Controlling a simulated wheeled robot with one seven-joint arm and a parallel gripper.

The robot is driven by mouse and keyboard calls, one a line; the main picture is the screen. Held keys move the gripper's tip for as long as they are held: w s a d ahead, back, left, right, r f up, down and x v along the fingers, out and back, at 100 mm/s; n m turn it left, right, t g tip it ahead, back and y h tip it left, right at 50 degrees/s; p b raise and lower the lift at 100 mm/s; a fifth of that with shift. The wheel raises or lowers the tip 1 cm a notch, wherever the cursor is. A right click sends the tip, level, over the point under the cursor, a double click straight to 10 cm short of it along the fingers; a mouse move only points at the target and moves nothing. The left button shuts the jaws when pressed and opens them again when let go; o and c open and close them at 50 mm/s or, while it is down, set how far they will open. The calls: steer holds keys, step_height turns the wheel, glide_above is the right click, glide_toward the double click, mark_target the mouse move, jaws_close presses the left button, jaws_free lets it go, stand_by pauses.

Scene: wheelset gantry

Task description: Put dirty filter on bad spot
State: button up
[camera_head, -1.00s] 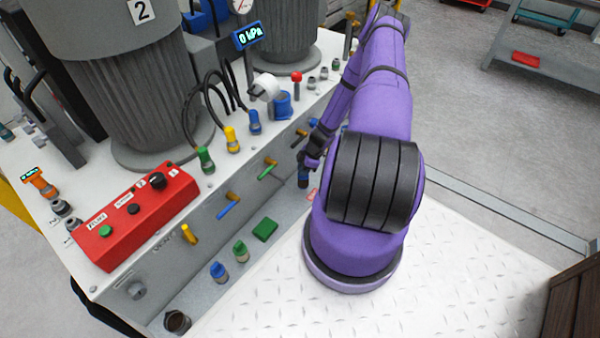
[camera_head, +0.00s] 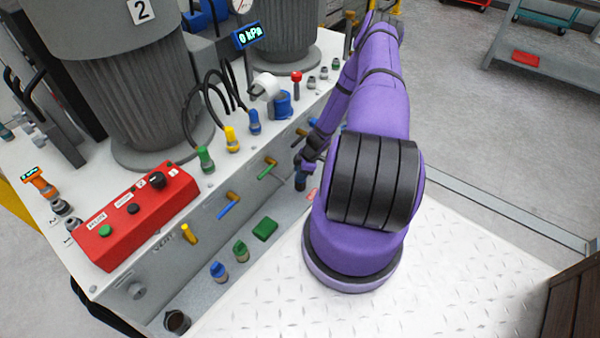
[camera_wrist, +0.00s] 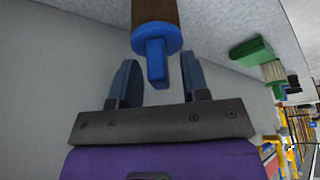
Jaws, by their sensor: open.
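In the wrist view, a filter with a brown body (camera_wrist: 155,10) and a blue cap with a narrow tab (camera_wrist: 152,42) hangs in from the top edge. I take the brown body to be the dirty one. My gripper (camera_wrist: 158,68) is open, with one blue-grey finger on each side of the tab; the fingers appear apart from it. In the head view, my gripper (camera_head: 302,172) is low at the front of the machine, above its lower ledge, and mostly hides what is there. A bad spot cannot be made out for certain; a small pinkish mark (camera_head: 311,195) shows beside my arm.
Blue-capped (camera_head: 218,271) and green-capped (camera_head: 241,250) fittings and a green block (camera_head: 264,229) stand on the lower ledge. A red control box (camera_head: 135,215) sits on the machine's top. Coloured valve handles (camera_head: 229,207) stick out of its front. White floor plate lies clear at right.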

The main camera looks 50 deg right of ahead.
steer(key=v, duration=1.2)
